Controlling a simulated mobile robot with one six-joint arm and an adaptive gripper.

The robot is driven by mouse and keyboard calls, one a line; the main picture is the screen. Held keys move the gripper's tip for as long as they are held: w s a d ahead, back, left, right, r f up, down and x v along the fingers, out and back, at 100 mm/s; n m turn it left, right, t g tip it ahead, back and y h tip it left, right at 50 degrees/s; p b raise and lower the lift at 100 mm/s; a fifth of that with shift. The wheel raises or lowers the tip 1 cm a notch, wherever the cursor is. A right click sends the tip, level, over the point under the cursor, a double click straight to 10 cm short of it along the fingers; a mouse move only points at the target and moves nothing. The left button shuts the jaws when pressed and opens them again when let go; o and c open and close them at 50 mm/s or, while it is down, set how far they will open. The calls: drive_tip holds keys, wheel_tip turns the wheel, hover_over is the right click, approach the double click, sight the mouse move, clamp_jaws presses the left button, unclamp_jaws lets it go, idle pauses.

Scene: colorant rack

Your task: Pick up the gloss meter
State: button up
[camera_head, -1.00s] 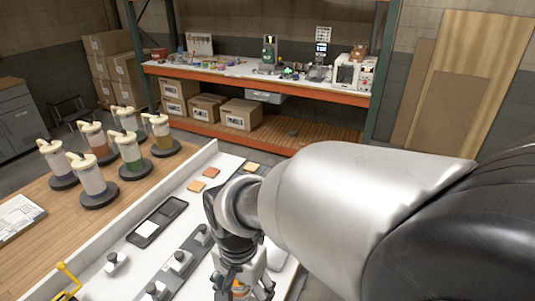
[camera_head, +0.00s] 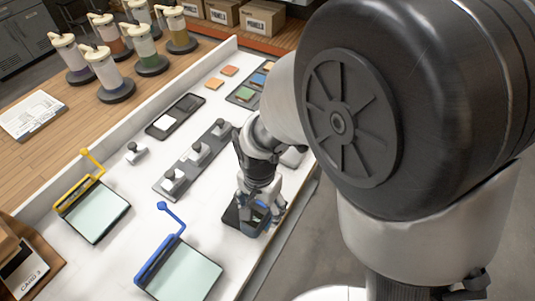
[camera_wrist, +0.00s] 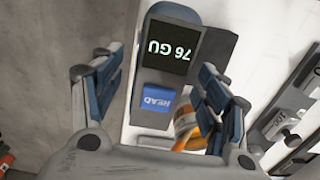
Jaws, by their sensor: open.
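The gloss meter (camera_wrist: 172,45) lies below my gripper in the wrist view, with a dark display reading "76 GU" upside down and a blue READ button (camera_wrist: 158,98). My gripper (camera_wrist: 155,88) is open, with one finger on each side of the meter's body; whether either finger touches it cannot be told. In the head view my gripper (camera_head: 258,205) points down at the front right edge of the white bench, over a dark device that appears to be the meter, largely hidden by the fingers. An orange-and-white item (camera_wrist: 188,125) shows beside the meter, partly behind the right finger.
A grey rack with knobbed pieces (camera_head: 193,160) stands left of my gripper. A blue-handled panel (camera_head: 180,270) and a yellow-handled panel (camera_head: 95,212) lie on the white bench (camera_head: 120,270). A black tray (camera_head: 175,117) and colour chips (camera_head: 214,84) lie farther back.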

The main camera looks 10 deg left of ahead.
wheel_tip(320, 180, down, 2)
drive_tip(key=shift+r, duration=0.1)
drive_tip(key=c, duration=1.5)
